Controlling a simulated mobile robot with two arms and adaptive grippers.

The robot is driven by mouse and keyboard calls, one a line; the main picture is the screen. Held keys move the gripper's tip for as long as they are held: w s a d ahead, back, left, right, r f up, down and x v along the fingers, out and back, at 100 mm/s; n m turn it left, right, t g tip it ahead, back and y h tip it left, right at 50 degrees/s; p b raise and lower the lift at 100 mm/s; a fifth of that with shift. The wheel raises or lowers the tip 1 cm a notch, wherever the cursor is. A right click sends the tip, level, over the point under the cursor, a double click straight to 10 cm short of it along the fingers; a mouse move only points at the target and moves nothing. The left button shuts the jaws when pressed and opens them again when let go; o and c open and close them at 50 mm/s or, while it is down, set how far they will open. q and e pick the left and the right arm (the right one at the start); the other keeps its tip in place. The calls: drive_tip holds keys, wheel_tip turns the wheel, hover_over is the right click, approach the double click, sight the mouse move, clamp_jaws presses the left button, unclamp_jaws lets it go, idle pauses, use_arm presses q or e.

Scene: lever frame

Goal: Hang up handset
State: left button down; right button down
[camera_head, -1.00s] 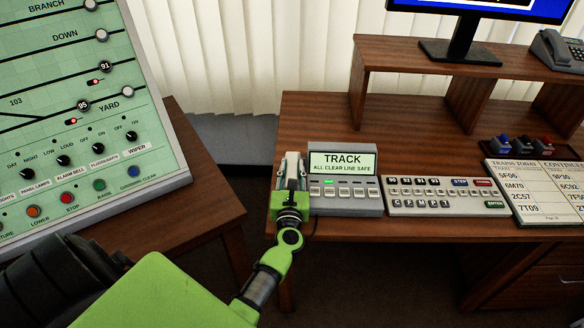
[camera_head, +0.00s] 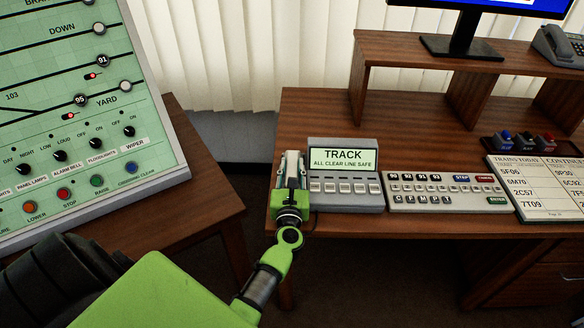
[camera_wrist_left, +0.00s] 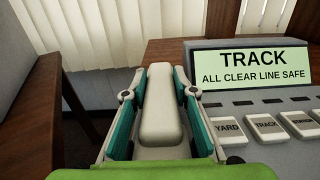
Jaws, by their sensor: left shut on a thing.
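The pale handset (camera_wrist_left: 160,115) lies lengthwise between the two teal-padded fingers of my left gripper (camera_wrist_left: 160,95) in the left wrist view. The left gripper (camera_head: 291,172) is shut on it at the left end of a grey console (camera_head: 345,202). In the head view only a pale top part of the handset (camera_head: 292,160) shows above the gripper; the rest is hidden. I cannot tell whether the handset rests on a cradle. The console's screen (camera_head: 343,159) reads "TRACK ALL CLEAR LINE SAFE". My right gripper is not in view.
A keypad panel (camera_head: 448,193) sits right of the console on the wooden desk (camera_head: 320,110). A green track panel (camera_head: 70,120) stands at the left. A desk phone (camera_head: 562,45) and a monitor stand (camera_head: 460,47) are on the raised shelf.

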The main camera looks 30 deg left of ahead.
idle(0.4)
use_arm(q)
drive_tip(key=c, duration=1.6)
unclamp_jaws()
drive_tip(key=shift+f, duration=0.1)
drive_tip(key=v, duration=1.1)
drive_tip(key=shift+a, duration=0.15)
drive_tip(key=shift+s+d, duration=0.35)
drive_tip(key=shift+s, duration=0.15)
